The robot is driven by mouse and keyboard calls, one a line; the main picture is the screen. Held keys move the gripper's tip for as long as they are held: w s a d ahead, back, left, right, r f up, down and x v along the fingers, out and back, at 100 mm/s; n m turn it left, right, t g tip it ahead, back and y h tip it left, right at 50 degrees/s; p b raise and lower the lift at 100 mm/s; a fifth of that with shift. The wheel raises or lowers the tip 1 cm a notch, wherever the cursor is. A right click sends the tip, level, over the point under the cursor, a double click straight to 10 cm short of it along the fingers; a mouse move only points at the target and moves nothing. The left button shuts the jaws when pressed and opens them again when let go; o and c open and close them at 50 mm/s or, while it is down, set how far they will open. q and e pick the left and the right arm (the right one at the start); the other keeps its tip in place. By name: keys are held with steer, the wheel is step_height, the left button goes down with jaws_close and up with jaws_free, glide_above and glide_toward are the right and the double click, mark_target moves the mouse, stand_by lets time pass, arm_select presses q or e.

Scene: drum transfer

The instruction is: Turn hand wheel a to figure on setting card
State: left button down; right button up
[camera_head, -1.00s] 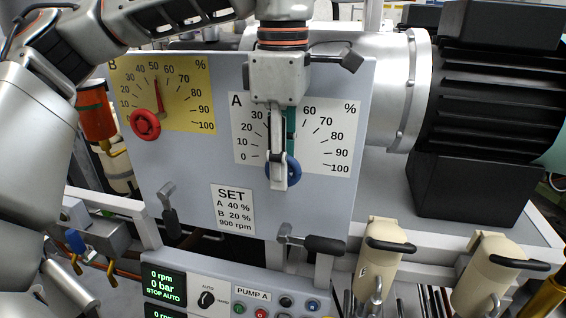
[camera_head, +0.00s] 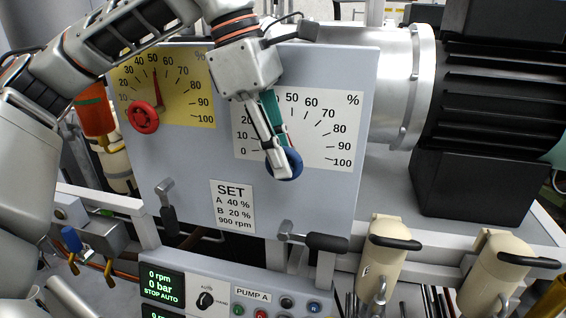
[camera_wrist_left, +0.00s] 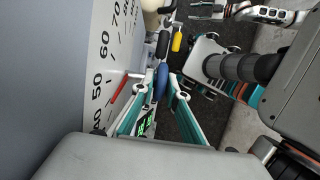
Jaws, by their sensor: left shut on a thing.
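Hand wheel A is the blue wheel (camera_head: 291,165) below the white A dial (camera_head: 330,150) on the grey panel. My left gripper (camera_head: 281,168) is shut on the wheel, its body tilted up and to the left. In the head view, the gripper hides part of the A scale and its pointer. The left wrist view shows the blue wheel (camera_wrist_left: 160,82) between the fingertips, and a red pointer (camera_wrist_left: 118,90) slanting towards the 40 to 50 side; its exact reading is unclear. The setting card (camera_head: 233,206) reads A 40 %, B 20 %, 900 rpm.
The yellow B dial (camera_head: 185,110) with a red wheel (camera_head: 143,117) is at left, its pointer near 50. Black-handled levers (camera_head: 326,242) stick out under the panel. Below is a control box (camera_head: 270,290) with a display. A black motor (camera_head: 490,100) stands at right.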

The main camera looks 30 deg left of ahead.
stand_by(0.3)
arm_select(q)
steer(key=c, duration=2)
jaws_free()
steer(key=shift+a+r, duration=0.1)
steer(key=v, duration=1.1)
steer(key=shift+s+a+r, duration=0.1)
steer(key=shift+a+r, duration=0.15)
steer(key=shift+r, duration=0.1)
